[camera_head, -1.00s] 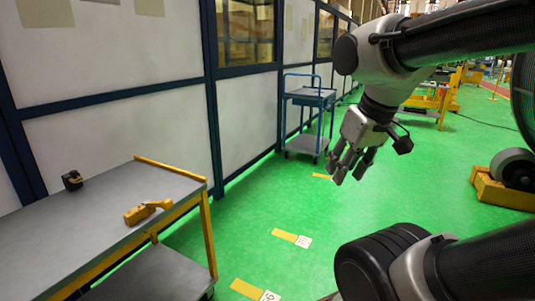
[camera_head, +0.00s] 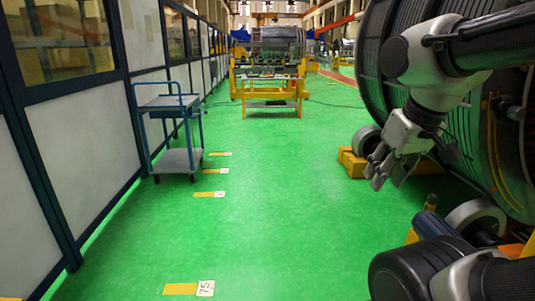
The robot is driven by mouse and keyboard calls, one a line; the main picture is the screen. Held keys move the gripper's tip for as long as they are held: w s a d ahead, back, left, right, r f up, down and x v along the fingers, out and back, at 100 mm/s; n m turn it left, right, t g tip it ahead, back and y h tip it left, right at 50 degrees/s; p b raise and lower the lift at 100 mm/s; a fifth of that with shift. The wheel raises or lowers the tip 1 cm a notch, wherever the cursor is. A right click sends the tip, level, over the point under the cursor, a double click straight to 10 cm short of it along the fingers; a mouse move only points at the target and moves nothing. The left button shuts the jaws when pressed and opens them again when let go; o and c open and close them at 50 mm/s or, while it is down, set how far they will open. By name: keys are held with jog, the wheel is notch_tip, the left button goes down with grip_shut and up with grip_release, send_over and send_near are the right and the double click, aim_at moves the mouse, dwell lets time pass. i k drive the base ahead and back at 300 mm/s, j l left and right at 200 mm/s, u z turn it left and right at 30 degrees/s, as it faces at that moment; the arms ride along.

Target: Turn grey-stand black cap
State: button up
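No grey stand with a black cap can be made out in the head view. My gripper (camera_head: 386,178) hangs at the right, pointing down, in front of the large ribbed stator (camera_head: 375,65). Its fingers are apart with nothing between them, and it touches nothing that I can see. My arm covers part of the stator.
Grey rollers (camera_head: 476,217) on yellow bases stand beneath the stator at the right. A blue cart (camera_head: 168,103) stands by the panelled wall at the left. A yellow frame (camera_head: 270,88) stands far ahead. The green floor between is clear, with yellow markers.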

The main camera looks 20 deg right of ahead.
aim_at(432, 197)
jog(key=i+z, duration=0.3)
jog(key=i, duration=0.3)
jog(key=i+z, duration=0.3)
jog(key=i, duration=0.3)
jog(key=i+l+z, duration=0.1)
jog(key=i+z, duration=0.3)
jog(key=i, duration=0.2)
jog(key=i+z, duration=0.4)
jog(key=i, duration=0.2)
jog(key=i+l, duration=0.1)
jog(key=i, duration=0.35)
